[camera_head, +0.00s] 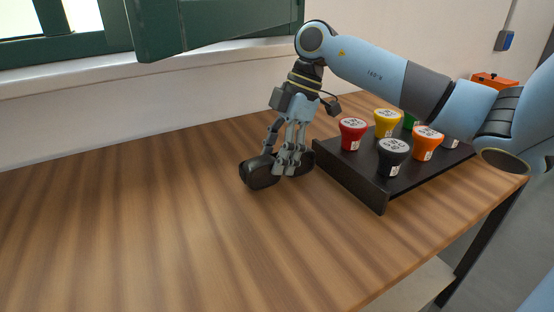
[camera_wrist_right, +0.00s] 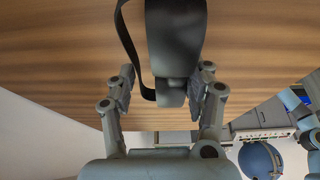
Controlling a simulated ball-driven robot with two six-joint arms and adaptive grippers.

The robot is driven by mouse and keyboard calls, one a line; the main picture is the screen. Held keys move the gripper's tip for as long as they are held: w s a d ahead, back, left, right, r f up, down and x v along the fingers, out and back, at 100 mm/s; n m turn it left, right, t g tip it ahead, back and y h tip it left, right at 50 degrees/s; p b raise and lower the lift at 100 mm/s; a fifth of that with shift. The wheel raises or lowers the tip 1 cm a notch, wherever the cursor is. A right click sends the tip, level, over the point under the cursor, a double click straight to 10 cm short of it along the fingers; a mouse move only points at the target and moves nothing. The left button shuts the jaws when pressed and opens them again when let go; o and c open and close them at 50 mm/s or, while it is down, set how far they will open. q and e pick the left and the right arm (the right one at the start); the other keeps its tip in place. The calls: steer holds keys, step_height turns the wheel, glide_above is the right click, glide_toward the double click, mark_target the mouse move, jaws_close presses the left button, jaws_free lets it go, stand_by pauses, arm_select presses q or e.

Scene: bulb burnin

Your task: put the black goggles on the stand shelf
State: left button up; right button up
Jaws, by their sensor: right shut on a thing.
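The black goggles (camera_head: 260,172) are at the middle of the wooden table, left of the black tray. My right gripper (camera_head: 287,165) reaches down from above and is shut on them. In the right wrist view the dark goggles body (camera_wrist_right: 175,38) lies between the fingers of the right gripper (camera_wrist_right: 168,86), with the strap (camera_wrist_right: 130,48) looping out to the left. I cannot tell whether the goggles touch the table or hang just above it. My left gripper is not in view. I cannot surely make out the stand shelf.
The black tray (camera_head: 376,193) holds several colored, labelled round-topped items, including a red one (camera_head: 352,133) and an orange one (camera_head: 427,142). An orange box (camera_head: 494,80) stands at the back right. The table (camera_head: 130,230) is clear at left and front. A pale surface (camera_head: 412,290) shows below its right edge.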

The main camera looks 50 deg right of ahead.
steer(key=shift+f, duration=0.45)
steer(key=o, duration=1.2)
steer(key=shift+c, duration=0.2)
